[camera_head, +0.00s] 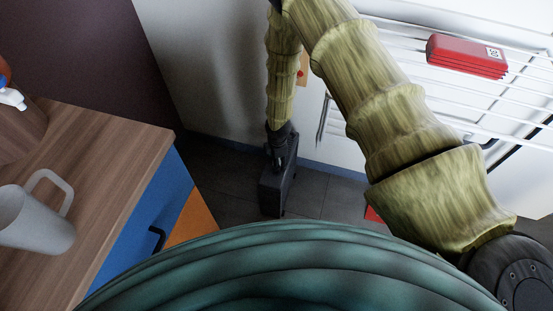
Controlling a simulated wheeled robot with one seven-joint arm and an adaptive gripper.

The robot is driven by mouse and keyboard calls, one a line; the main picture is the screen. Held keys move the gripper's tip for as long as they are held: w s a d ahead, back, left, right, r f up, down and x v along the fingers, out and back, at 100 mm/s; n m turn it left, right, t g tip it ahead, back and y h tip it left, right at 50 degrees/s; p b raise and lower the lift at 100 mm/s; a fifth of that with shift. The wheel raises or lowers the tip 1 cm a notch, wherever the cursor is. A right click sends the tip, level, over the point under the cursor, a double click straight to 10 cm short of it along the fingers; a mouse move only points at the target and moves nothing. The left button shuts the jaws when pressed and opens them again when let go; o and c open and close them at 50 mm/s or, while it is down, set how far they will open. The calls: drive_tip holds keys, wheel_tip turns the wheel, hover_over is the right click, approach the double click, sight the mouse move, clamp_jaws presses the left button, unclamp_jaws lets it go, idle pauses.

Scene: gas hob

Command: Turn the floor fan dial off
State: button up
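My arm reaches up from the lower right, over the top edge, and back down near the wall. Its dark end, my gripper (282,145), points down at floor level, small and in shadow. Its fingers cannot be made out, so I cannot tell whether it is open or shut. A dark, box-like thing (272,193) shows directly below my gripper, above the floor tiles. It may be the floor fan, but I cannot tell for sure. I cannot tell whether my gripper touches it. No dial can be made out.
A wood-topped cabinet (115,150) with blue and orange fronts stands at left, holding a grey mug (35,220). A white wire rack (400,50) with a red box (466,57) is at upper right. Dark floor tiles (225,165) show between. A small red thing (372,214) is partly hidden by my arm.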

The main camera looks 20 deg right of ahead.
drive_tip(key=shift+r, duration=0.1)
wheel_tip(320, 180, up, 12)
drive_tip(key=shift+s, duration=0.35)
idle(0.7)
